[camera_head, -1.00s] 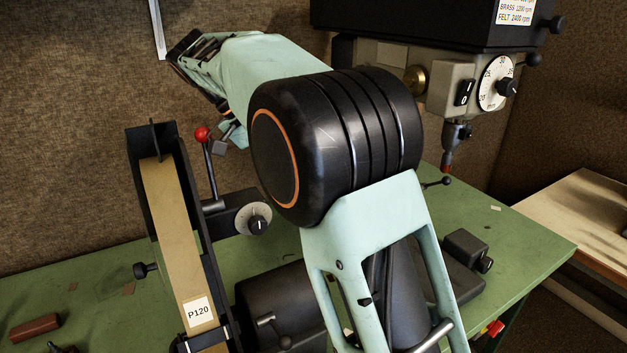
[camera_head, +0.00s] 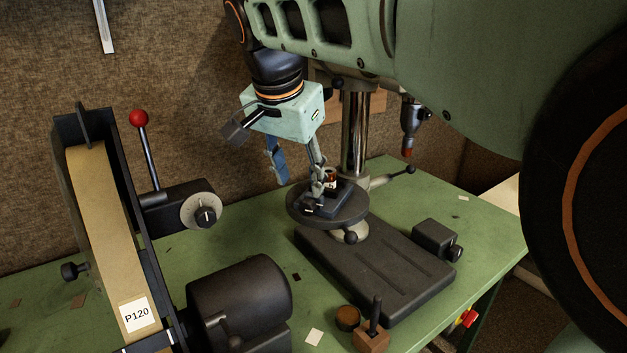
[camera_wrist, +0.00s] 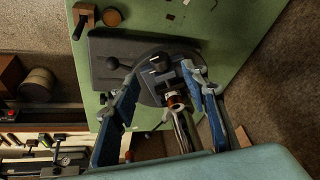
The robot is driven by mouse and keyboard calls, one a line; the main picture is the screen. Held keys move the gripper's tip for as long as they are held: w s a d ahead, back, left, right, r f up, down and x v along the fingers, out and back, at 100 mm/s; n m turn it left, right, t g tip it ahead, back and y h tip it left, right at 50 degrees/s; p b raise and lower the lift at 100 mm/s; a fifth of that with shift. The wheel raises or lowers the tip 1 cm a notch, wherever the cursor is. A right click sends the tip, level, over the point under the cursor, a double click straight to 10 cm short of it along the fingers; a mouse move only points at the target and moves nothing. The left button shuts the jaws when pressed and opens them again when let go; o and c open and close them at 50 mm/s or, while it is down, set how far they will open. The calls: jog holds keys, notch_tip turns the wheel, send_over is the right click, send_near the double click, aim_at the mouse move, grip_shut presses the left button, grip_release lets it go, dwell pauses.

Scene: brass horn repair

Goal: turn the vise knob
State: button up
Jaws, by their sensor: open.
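My gripper (camera_head: 297,184) is open and empty, pointing down over the round drill-press table (camera_head: 348,213). A small dark vise-like block (camera_head: 334,202) sits on that table, close to the right finger. Small pale metal parts show near the block, but I cannot tell which is the vise knob. A brown-red cylinder (camera_head: 331,176) stands by the block. The right finger partly covers this area.
The drill-press column (camera_head: 356,135) rises just behind the gripper. A belt sander (camera_head: 100,220) with a red-ball lever (camera_head: 139,118) stands left. A dark block with a side knob (camera_head: 434,237) lies right of the press base (camera_head: 385,275). The green bench (camera_head: 245,238) has bare areas.

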aim_at(306, 204)
jog(key=x, duration=0.8)
jog(key=shift+d, duration=0.1)
grip_shut()
jog(key=shift+r+h+p, duration=0.1)
jog(key=shift+h+p, duration=0.2)
jog(key=shift+p, duration=0.15)
